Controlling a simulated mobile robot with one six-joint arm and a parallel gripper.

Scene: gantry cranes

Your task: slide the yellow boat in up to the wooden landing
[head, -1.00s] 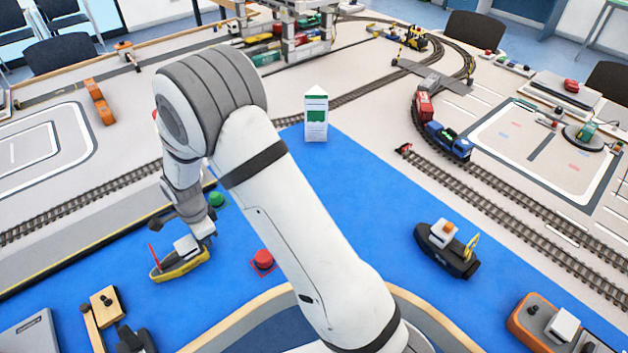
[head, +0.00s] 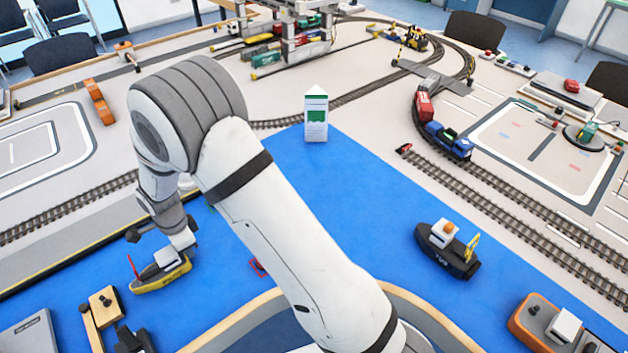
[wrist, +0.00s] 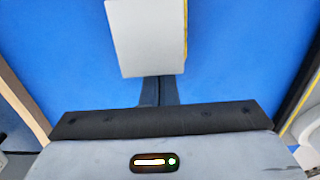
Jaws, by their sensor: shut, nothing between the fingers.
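The yellow boat (head: 168,278), with a white cabin and a red mast, lies on the blue water surface at the left in the head view. The wooden landing (head: 97,300), topped with a dark knob, is to its left, with a small blue gap between them. My gripper (head: 188,250) is shut and empty, at the boat's right end. In the wrist view the closed fingers (wrist: 158,92) meet the edge of the white cabin (wrist: 146,40); whether they press on it I cannot tell. A thin yellow strip of hull shows beside the cabin.
A black tug (head: 447,250) floats at the right. An orange-and-grey vessel (head: 550,318) is at the lower right. A white-and-green carton-shaped sign (head: 316,118) stands at the far edge of the blue. A dark quay edge (head: 75,262) runs behind the boat. The middle blue is mostly clear.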

